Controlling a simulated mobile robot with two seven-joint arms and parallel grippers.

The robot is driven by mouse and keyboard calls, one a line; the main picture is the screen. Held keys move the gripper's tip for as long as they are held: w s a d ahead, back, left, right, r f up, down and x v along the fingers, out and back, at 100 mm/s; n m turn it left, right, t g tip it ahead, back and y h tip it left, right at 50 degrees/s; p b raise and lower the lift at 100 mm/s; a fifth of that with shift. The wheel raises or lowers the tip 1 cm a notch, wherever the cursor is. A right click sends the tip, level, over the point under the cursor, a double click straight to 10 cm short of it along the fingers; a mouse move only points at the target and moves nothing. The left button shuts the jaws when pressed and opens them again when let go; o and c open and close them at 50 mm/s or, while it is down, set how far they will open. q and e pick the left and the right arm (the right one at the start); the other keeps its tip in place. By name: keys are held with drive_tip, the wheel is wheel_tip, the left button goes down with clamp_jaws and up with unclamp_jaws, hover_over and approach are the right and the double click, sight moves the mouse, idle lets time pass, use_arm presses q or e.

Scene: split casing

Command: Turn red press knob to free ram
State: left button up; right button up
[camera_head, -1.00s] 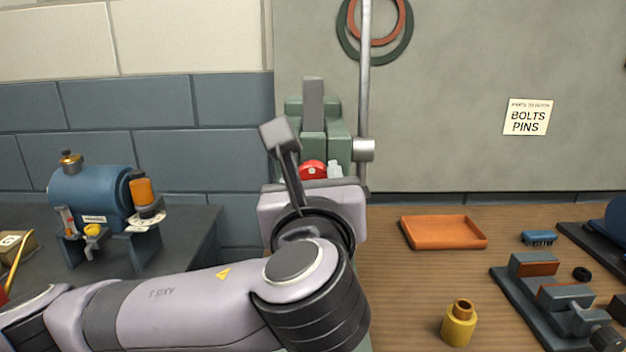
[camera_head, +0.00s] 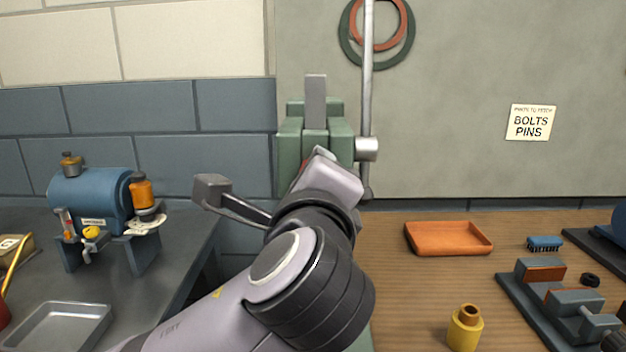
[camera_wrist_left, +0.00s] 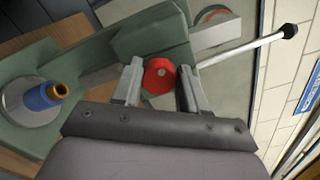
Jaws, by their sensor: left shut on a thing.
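The red press knob (camera_wrist_left: 160,78) sits on the green press (camera_wrist_left: 150,38) and lies between the two fingers of my left gripper (camera_wrist_left: 160,86) in the left wrist view. The fingers are shut on it. In the head view my left arm and wrist cover most of the knob; the green press (camera_head: 290,150) rises behind them. The press ram (camera_head: 316,100) shows as a grey upright bar at the top of the press. A long metal lever (camera_head: 367,80) stands at the press's right side. My right gripper is out of view.
An orange tray (camera_head: 449,252), a yellow cylinder (camera_head: 464,333) and a blue brush (camera_head: 545,243) stand on the wooden bench at right. A blue tank (camera_head: 92,198) and a metal tray (camera_head: 62,329) are on the dark bench at left.

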use_arm(q)
drive_tip(key=n, duration=0.6)
drive_tip(key=shift+f+b, duration=0.15)
drive_tip(key=shift+b, duration=0.15)
drive_tip(key=shift+n, duration=0.3)
drive_tip(key=o, duration=1)
drive_tip(key=shift+o, duration=0.2)
drive_tip(key=s+b, duration=0.1)
drive_tip(key=s, duration=0.6)
drive_tip(key=shift+s, duration=0.15)
